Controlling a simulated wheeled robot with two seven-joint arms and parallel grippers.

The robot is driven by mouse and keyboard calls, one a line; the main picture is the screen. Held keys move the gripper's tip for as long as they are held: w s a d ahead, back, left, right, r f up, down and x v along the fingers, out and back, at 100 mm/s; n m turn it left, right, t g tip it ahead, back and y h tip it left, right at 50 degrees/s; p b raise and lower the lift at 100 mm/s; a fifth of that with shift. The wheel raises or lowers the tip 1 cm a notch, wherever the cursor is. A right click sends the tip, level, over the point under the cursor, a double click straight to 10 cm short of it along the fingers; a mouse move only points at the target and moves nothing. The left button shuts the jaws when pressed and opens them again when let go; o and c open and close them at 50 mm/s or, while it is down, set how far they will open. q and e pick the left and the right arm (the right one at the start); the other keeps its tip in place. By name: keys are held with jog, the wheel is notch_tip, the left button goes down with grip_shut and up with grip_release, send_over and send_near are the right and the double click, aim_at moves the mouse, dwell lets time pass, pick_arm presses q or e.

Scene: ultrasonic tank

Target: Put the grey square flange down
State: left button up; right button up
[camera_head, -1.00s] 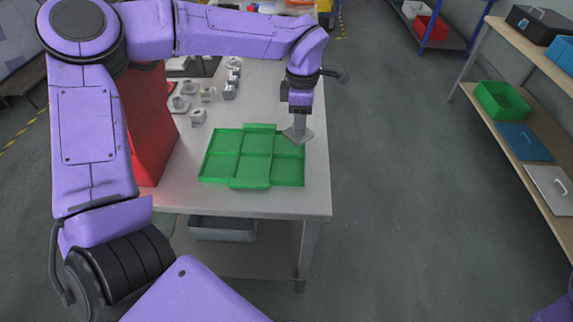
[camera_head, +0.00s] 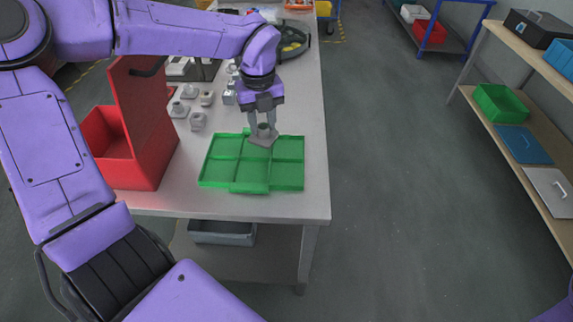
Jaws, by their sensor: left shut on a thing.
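The grey square flange (camera_head: 262,141) has a flat square base and a short round neck. My left gripper (camera_head: 263,126) is shut on its neck, with one finger on each side. The flange is over the back middle part of the green compartment tray (camera_head: 238,188), near the back rim. I cannot tell whether its base touches the tray. The tray lies on the grey-white table (camera_head: 300,205), and its visible compartments look empty. My right gripper is not in view.
A red bin (camera_head: 105,150) with a tall red panel stands left of the tray. Several grey metal parts (camera_head: 197,121) stand behind and left of it. The table is clear right of the tray. A shelf (camera_head: 520,150) stands far right.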

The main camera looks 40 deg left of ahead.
pick_arm(q)
jog(key=d+f, duration=0.2)
jog(key=f, duration=0.1)
jog(key=d+f+p, duration=0.1)
jog(key=d+f, duration=0.1)
jog(key=f, duration=0.1)
jog(key=d+f, duration=0.3)
jog(key=shift+f, duration=0.25)
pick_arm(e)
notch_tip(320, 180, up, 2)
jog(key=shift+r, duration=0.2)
pick_arm(q)
jog(key=shift+s+f, duration=0.1)
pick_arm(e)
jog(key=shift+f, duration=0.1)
pick_arm(q)
jog(key=o, duration=0.7)
jog(key=shift+f, duration=0.1)
jog(key=o, duration=0.4)
jog(key=shift+r+p, duration=0.35)
jog(key=shift+r, duration=0.05)
notch_tip(320, 180, up, 12)
jog(key=b, duration=0.1)
jog(key=shift+f+b, duration=0.15)
jog(key=shift+b, duration=0.2)
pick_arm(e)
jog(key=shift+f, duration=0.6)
